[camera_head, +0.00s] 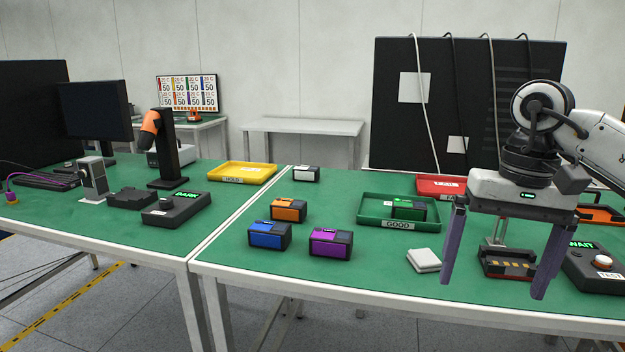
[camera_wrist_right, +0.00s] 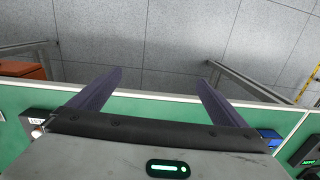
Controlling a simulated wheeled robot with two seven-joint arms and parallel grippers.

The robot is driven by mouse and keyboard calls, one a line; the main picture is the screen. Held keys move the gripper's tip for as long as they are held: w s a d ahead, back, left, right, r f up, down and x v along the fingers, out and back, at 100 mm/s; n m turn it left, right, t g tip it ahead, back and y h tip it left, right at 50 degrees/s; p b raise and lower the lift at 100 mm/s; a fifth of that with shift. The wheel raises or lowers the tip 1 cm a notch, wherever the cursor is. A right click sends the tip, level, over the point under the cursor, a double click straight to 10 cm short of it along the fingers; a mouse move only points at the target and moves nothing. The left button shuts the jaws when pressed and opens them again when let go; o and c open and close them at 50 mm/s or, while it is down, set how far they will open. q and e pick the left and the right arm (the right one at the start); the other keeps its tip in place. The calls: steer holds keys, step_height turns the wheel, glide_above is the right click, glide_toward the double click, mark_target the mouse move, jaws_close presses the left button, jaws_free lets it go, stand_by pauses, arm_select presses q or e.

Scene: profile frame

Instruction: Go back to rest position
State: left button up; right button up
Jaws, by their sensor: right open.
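My right gripper (camera_head: 497,259) is open and empty. It hangs above the front right part of the green table, in front of the black and orange fixture. In the right wrist view its two dark fingers (camera_wrist_right: 160,85) are spread wide with nothing between them, over the table's front edge and the grey floor. My left gripper is in neither view.
A green tray (camera_head: 375,223) holds a green-topped block (camera_head: 408,209). Blue (camera_head: 268,236), purple (camera_head: 330,242) and orange (camera_head: 288,210) blocks stand left of it. A white pad (camera_head: 424,260), fixture (camera_head: 507,264) and test box (camera_head: 597,268) lie near the gripper.

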steer(key=s+a+f+m+g+y, duration=0.2)
steer(key=a+f+y, duration=0.25)
steer(key=a, duration=0.65)
steer(key=s+a+f+m+g+y, duration=0.15)
steer(key=a+f+y, duration=0.3)
steer(key=a, duration=0.65)
steer(key=s+a+r+m+t+y, duration=0.1)
steer(key=a+r+m+y, duration=0.1)
steer(key=a+m+y, duration=0.4)
steer(key=s+a+r+m+t+y, duration=0.2)
steer(key=a+m+y, duration=0.2)
steer(key=m, duration=0.4)
steer(key=w+d+f+m+t+h, duration=0.3)
steer(key=d+f+m+t+h, duration=0.4)
steer(key=m, duration=1)
steer(key=w+d+f+m+t+h, duration=0.4)
steer(key=f+m+t, duration=0.5)
steer(key=m, duration=0.8)
steer(key=s+d+f+m+g+h, duration=0.3)
steer(key=s+d+f+m, duration=0.2)
steer(key=s+f+m, duration=0.2)
steer(key=s+d+f+m+g+h, duration=0.2)
steer(key=s+d+f+m, duration=0.3)
steer(key=s+f, duration=0.7)
step_height(320, 180, down, 2)
steer(key=m+g+p, duration=0.1)
steer(key=m, duration=0.1)
steer(key=shift+f+m+h, duration=0.2)
steer(key=shift+m+h, duration=0.15)
steer(key=shift+h, duration=0.05)
